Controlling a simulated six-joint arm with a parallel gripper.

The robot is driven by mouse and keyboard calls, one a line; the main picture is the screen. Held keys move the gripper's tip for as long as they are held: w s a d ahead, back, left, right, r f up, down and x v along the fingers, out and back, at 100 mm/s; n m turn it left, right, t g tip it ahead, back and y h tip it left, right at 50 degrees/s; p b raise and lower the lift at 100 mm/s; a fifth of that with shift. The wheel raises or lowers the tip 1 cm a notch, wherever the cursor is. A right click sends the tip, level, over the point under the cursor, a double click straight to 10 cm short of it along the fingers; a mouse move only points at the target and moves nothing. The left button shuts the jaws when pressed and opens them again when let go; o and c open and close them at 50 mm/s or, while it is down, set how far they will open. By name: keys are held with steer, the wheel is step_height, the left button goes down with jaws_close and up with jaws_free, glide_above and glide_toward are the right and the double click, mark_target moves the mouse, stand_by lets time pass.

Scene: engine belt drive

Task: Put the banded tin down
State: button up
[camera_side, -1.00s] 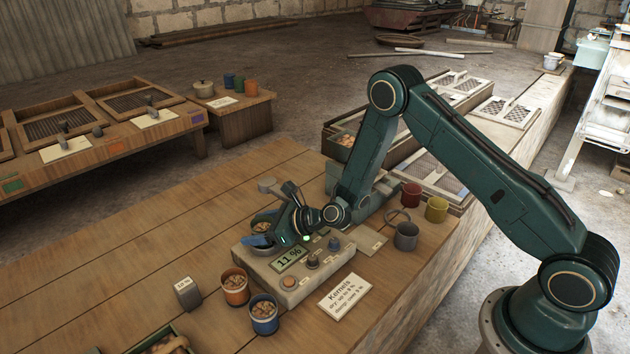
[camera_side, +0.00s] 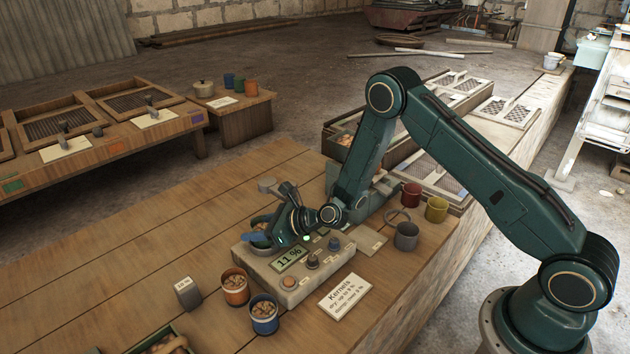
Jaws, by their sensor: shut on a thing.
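My gripper (camera_side: 263,229) is at the back left corner of a grey meter box (camera_side: 273,277), whose display reads 11 %. It is shut on a small tin (camera_side: 260,242), which I take to be the banded tin. The jaws cover most of this tin, so its band and contents are not clear. I cannot tell whether its base touches the meter.
An orange tin (camera_side: 235,286) and a blue tin (camera_side: 264,314), both filled with kernels, stand in front of the meter. A small grey block (camera_side: 188,293) and a Kernels sign (camera_side: 345,296) flank them. Red (camera_side: 411,195), yellow (camera_side: 437,209) and grey (camera_side: 406,236) cups stand right.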

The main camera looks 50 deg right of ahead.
steer(key=shift+r, duration=0.2)
step_height(320, 180, up, 20)
steer(key=shift+f, duration=0.2)
stand_by(0.8)
stand_by(0.5)
steer(key=s+d+f+m+t+h, duration=0.1)
steer(key=s+d+m+h, duration=0.1)
steer(key=s+d, duration=0.9)
steer(key=shift+s+d+f, duration=0.15)
steer(key=shift+s+f, duration=0.05)
